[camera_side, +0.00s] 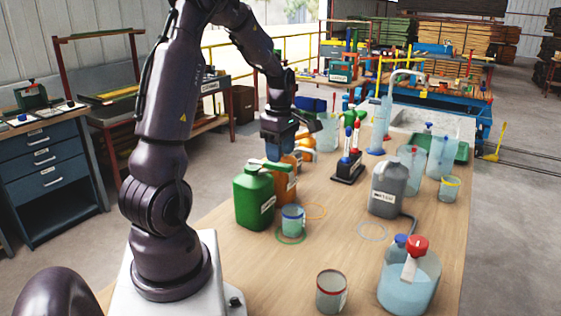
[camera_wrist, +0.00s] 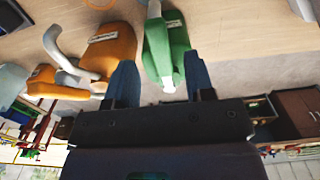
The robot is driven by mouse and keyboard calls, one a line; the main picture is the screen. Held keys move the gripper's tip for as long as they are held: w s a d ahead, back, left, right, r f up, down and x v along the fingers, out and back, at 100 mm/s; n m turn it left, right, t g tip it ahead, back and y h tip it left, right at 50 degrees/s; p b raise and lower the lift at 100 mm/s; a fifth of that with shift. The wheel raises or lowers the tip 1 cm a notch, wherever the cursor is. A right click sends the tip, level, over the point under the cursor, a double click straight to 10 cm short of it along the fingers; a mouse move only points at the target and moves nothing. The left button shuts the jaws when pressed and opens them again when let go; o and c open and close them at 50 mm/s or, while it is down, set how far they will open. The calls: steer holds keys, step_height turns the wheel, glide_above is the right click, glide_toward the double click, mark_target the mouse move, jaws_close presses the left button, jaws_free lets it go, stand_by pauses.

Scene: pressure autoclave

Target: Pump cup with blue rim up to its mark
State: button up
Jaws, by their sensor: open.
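The cup with the blue rim (camera_side: 292,219) stands upright on a green ring (camera_side: 291,237) on the bench, just right of the green jug (camera_side: 253,203). Its fill level and mark are too small to read. The green jug has a green pump head on top and also shows in the wrist view (camera_wrist: 178,36). My gripper (camera_side: 286,138) is up behind the green jug, above the orange jug (camera_side: 287,184). In the wrist view my gripper (camera_wrist: 161,80) is open, with the green jug's neck between its fingers in the picture. Contact is not seen.
A grey jug (camera_side: 386,192) stands right of the cup. A red-rimmed cup (camera_side: 331,292) and a clear jug with a red cap (camera_side: 409,281) stand in front. A yellow-rimmed cup (camera_side: 449,190) is at the right. A dark rack (camera_side: 348,168) stands mid-bench.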

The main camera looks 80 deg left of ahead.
steer(key=shift+f, duration=1.65)
jaws_close()
steer(key=shift+s+a+r+t+h, duration=0.25)
steer(key=shift+r+t+h, duration=0.3)
steer(key=shift+s+a+r+t+h, duration=0.2)
steer(key=shift+r+t+h, duration=0.4)
steer(key=shift+s+a+r+t+h, duration=0.25)
steer(key=shift+r+t+h, duration=0.3)
jaws_free()
steer(key=v, duration=1.3)
